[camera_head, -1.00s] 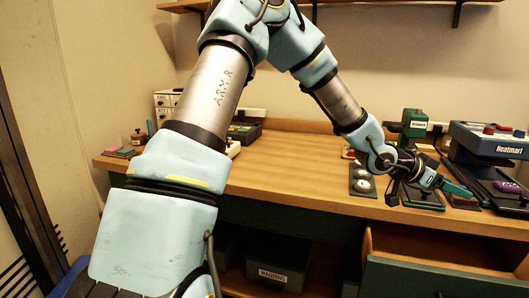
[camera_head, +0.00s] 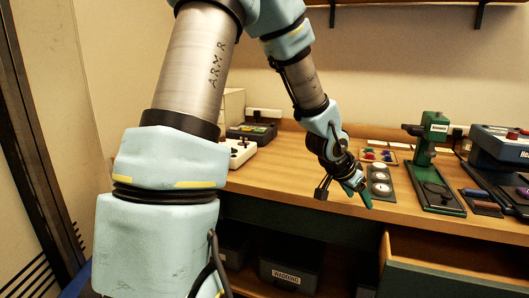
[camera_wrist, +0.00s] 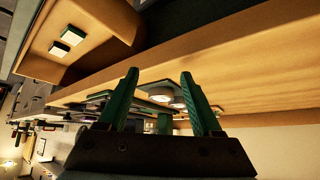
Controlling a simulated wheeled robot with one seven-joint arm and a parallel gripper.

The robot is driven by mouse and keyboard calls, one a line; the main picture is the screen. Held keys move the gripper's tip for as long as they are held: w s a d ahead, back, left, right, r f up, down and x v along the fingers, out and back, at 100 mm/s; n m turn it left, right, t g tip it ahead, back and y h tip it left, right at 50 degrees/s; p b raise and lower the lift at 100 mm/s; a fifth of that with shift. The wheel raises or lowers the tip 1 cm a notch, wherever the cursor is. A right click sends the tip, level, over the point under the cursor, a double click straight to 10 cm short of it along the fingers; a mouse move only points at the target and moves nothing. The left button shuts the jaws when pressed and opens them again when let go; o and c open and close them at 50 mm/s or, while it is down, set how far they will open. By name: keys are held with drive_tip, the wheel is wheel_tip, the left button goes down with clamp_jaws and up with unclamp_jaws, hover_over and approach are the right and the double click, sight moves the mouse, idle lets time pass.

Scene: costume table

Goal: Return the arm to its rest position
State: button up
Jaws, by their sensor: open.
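My arm reaches out over the wooden table (camera_head: 270,175) in the head view. One round white piece (camera_wrist: 160,97) shows beyond the fingers.
A green press (camera_head: 432,150) and a blue heat machine (camera_head: 500,145) stand on the right. An open drawer (camera_head: 440,255) juts out below the table's right front. A white controller box (camera_head: 240,152) is at the left. The middle of the tabletop is clear.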

drive_tip(key=a+n+y, duration=0.3)
drive_tip(key=a, duration=1)
drive_tip(key=s+a+n+g+y, duration=0.1)
drive_tip(key=s+a+n, duration=0.3)
drive_tip(key=a, duration=0.5)
drive_tip(key=s+a+r+n+g+y, duration=0.1)
drive_tip(key=s+a+n, duration=0.3)
drive_tip(key=a, duration=0.5)
drive_tip(key=shift+s+a+r+g+y+p, duration=0.15)
drive_tip(key=shift+s+g+y+p, duration=0.2)
drive_tip(key=shift+s+y, duration=0.45)
